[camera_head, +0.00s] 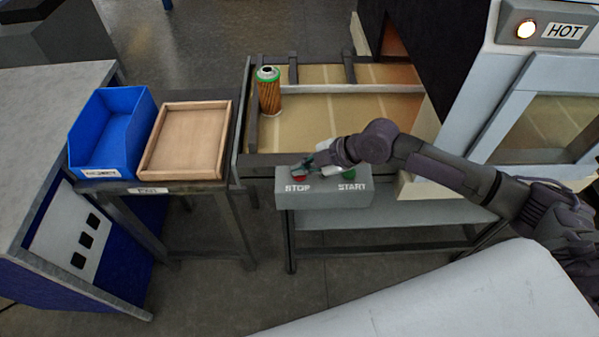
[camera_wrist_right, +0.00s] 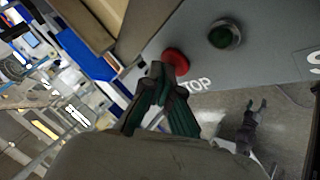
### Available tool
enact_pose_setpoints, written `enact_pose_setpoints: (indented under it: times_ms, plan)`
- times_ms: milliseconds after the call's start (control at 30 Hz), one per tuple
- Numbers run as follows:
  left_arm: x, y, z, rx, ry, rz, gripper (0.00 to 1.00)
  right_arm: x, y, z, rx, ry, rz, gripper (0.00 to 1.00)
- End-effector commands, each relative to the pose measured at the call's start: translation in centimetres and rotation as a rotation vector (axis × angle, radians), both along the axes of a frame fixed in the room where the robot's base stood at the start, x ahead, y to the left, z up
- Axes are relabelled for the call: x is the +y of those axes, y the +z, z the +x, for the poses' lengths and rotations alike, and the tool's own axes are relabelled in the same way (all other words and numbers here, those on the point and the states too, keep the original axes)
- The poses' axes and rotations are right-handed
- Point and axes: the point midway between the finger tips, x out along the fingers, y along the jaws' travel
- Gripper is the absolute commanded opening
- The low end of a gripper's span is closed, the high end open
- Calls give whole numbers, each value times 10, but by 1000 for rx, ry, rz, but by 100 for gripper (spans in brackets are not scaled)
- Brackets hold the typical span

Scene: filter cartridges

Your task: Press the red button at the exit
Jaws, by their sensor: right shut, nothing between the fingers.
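The red button (camera_wrist_right: 176,61) sits on the grey control box (camera_head: 324,193) above the word STOP. In the head view the red button (camera_head: 299,176) shows partly beside my right gripper (camera_head: 302,169). My right gripper is shut and empty. In the right wrist view its fingertips (camera_wrist_right: 158,70) are at the red button's edge and overlap it in the picture. I cannot tell whether they touch. A green button (camera_wrist_right: 224,34) is on the same box, above the word START.
A conveyor (camera_head: 340,110) lies behind the box, with an orange-brown cartridge (camera_head: 268,95) standing at its left end. A blue bin (camera_head: 108,135) and a wooden tray (camera_head: 187,142) stand on a side table at the left. A machine with a HOT sign (camera_head: 563,31) is at the right.

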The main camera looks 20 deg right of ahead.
Motion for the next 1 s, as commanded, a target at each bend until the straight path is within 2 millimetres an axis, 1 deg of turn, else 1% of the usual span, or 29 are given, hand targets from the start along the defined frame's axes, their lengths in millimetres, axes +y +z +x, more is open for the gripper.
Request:
enact_pose_setpoints:
  times_ms: [33, 300, 667, 1000]
  plan:
    - [0, -1, 0, 0, 0, 0, 59, 0, -2, -1, 2, 0, -1, 0]
    - [0, 0, 0, 0, 0, 0, 59, 0, -2, -1, 3, 0, -1, 0]
    - [0, 14, 0, 0, 0, 0, 59, -1, 15, 0, 2, 0, -1, 0]
    - [0, 13, 0, 0, -1, 0, 59, 0, 16, 0, 1, -1, -1, 0]
